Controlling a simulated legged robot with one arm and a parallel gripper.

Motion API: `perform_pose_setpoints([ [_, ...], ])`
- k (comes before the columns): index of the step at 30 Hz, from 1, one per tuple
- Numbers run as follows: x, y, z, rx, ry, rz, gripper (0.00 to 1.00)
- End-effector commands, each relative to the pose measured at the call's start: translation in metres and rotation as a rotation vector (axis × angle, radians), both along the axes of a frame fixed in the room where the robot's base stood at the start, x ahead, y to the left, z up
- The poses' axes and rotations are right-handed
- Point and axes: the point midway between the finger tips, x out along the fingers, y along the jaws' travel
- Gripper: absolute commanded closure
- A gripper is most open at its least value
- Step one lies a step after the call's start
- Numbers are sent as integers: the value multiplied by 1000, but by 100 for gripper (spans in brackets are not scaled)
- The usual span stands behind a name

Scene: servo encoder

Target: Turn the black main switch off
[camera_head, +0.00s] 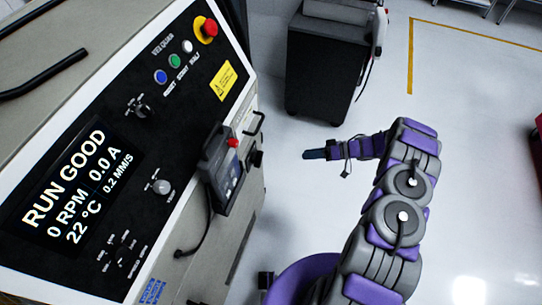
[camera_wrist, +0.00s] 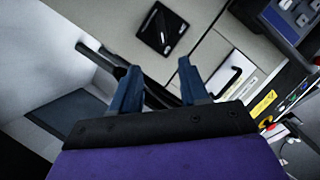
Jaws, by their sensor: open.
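A black square plate with a raised dark bar across it (camera_wrist: 165,29) is on the light cabinet face at the top of the wrist view; it looks like the main switch, but its setting cannot be read. In the head view a small black part (camera_head: 256,158) sits on the machine's side; I cannot tell if it is the same switch. A black rotary knob (camera_head: 142,109) is on the front panel. My gripper (camera_head: 306,154) is to the right of the machine, apart from it. In the wrist view my gripper (camera_wrist: 159,68) is open and empty, with the square plate beyond its fingertips.
The machine panel (camera_head: 110,170) fills the left, with a display reading RUN GOOD and 0 RPM. A red emergency button (camera_head: 210,27) is at its top. A pendant (camera_head: 221,168) hangs on its edge. A dark cabinet (camera_head: 327,65) stands behind.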

Motion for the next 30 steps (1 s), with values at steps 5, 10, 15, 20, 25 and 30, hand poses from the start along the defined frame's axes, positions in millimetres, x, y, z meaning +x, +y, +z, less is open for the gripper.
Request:
perform_pose_setpoints([
  [5,-1,17,-5,4,5,8,55],
  [10,2,44,-13,8,3,8,55],
  [15,4,77,-23,5,3,7,55],
  [20,5,108,-31,8,3,7,55],
  [25,8,136,-39,5,2,6,55],
  [30,10,156,-44,4,0,4,55],
])
